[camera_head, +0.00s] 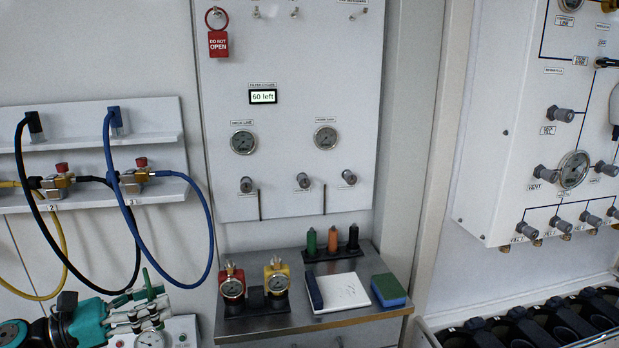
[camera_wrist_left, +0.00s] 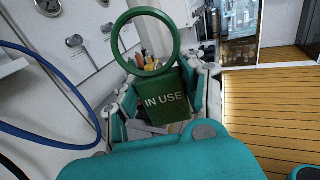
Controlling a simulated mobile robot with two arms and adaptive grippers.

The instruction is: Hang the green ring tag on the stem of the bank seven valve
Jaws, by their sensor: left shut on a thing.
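My left gripper (camera_head: 150,303) is at the lower left of the head view, in front of the bench's left side. The left wrist view shows its fingers (camera_wrist_left: 157,108) shut on the green ring tag. The tag has a flat green plate (camera_wrist_left: 163,100) reading "IN USE" and a large round green ring (camera_wrist_left: 177,38) standing beyond the fingertips, with nothing through it that I can make out. In the head view the tag is seen nearly edge-on and is hard to make out. No valve label reading seven is legible, so I cannot tell which valve is bank seven's. My right gripper is not in view.
Blue (camera_head: 109,160) and black hoses loop from a wall shelf (camera_head: 90,112) near my left arm. A red "DO NOT OPEN" tag (camera_head: 218,43) hangs on the centre panel (camera_head: 290,85). A steel bench (camera_head: 350,322) holds gauges and a notepad. A valve panel (camera_head: 505,110) stands right.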

